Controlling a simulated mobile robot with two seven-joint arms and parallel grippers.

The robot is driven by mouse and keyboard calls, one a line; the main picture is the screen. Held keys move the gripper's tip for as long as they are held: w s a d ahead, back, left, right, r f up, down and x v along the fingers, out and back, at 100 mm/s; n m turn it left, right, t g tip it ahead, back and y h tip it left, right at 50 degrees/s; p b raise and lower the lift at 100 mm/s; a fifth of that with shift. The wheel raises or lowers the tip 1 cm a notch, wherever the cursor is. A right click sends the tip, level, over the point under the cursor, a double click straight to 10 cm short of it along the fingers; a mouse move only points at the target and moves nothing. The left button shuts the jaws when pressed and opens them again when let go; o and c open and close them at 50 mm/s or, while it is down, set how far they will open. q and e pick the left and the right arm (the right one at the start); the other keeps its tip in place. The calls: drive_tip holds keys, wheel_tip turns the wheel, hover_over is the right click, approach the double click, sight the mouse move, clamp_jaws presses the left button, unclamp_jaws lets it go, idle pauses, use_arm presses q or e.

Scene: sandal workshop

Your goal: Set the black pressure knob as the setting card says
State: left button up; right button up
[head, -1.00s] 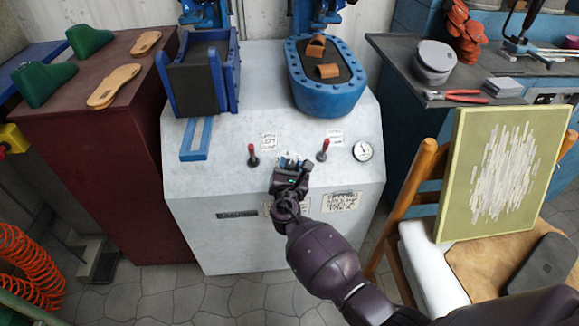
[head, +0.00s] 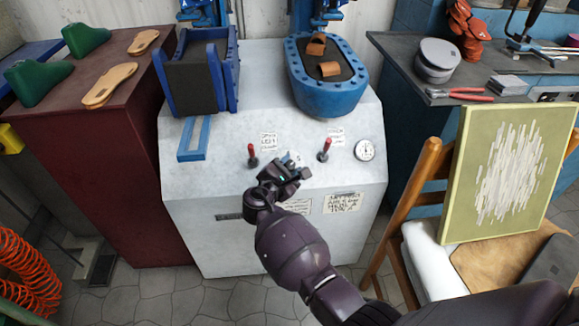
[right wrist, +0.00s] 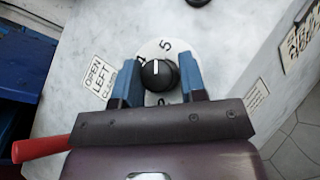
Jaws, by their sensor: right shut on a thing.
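The black pressure knob (right wrist: 158,75) sits on a round white dial plate (right wrist: 151,49) on the sloped panel. The numbers 4 and 5 show on the plate, and the knob's white line points up, roughly between them. The blue fingers of my right gripper (right wrist: 160,84) stand on either side of the knob, shut on it. In the head view my right gripper (head: 289,172) hides the knob, and only a bit of the dial plate shows. A card with handwritten lines (head: 343,203), perhaps the setting card, is on the machine's front; I cannot read it. My left gripper is out of view.
Two red-handled levers, left (head: 252,154) and right (head: 325,149), flank the dial. A pressure gauge (head: 364,149) is at the right of the panel. A wooden chair (head: 420,190) with a framed board (head: 508,170) stands close at the right.

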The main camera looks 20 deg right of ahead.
sight(289, 165)
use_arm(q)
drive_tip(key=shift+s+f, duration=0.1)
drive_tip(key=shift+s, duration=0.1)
use_arm(e)
drive_tip(key=o, duration=0.9)
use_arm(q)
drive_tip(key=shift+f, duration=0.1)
use_arm(e)
drive_tip(key=shift+s+a, duration=0.1)
drive_tip(key=v, duration=0.1)
drive_tip(key=p+v, duration=0.1)
drive_tip(key=v, duration=0.3)
drive_tip(key=shift+a+r, duration=0.1)
drive_tip(key=shift+r, duration=0.2)
use_arm(q)
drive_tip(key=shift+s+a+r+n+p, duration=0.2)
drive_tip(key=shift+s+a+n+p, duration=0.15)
drive_tip(key=shift+p, duration=0.25)
use_arm(e)
drive_tip(key=shift+f+v, duration=0.2)
drive_tip(key=shift+v, duration=2.5)
